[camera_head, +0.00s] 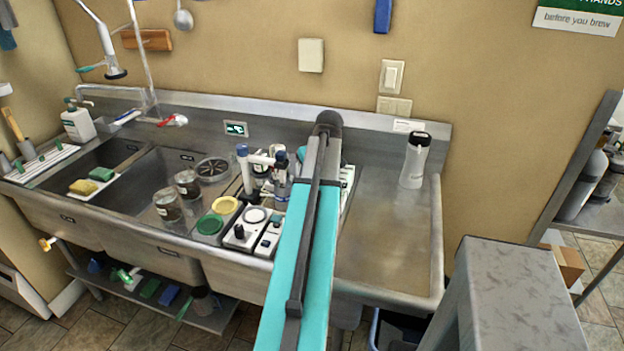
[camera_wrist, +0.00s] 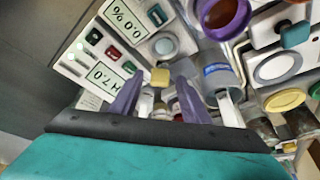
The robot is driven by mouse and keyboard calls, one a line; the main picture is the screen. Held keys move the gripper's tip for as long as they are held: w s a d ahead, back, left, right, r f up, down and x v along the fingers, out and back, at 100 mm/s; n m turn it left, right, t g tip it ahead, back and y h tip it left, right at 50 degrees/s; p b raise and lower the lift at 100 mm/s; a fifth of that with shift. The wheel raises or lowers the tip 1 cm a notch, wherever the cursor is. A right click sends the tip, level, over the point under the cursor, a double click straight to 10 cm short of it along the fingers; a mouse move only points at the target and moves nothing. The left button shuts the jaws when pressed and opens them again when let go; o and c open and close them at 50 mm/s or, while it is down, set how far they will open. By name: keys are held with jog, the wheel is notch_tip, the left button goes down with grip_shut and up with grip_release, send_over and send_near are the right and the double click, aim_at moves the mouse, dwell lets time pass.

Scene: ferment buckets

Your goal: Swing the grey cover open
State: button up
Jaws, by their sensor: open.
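My gripper (camera_wrist: 159,76) is open in the wrist view, its two purple fingers apart with nothing held. A small yellow block (camera_wrist: 160,77) shows between the fingertips; I cannot tell its depth. A white meter panel (camera_wrist: 88,45) with "0.0 %" and "7.0" displays lies left of and beyond the fingers. It has a round pale grey disc (camera_wrist: 165,46). A grey cylinder (camera_wrist: 218,76) with a blue label is just right of the right finger. I cannot tell which part is the grey cover. In the head view my arm hides the gripper and most of the panel.
A purple-rimmed cup (camera_wrist: 222,16) is beyond the cylinder.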

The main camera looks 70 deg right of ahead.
jog(key=shift+r, duration=0.15)
jog(key=b+v, duration=0.2)
jog(key=v, duration=1.1)
jog(key=shift+r+b, duration=0.2)
jog(key=shift+b, duration=0.15)
jog(key=shift+s+a, duration=0.15)
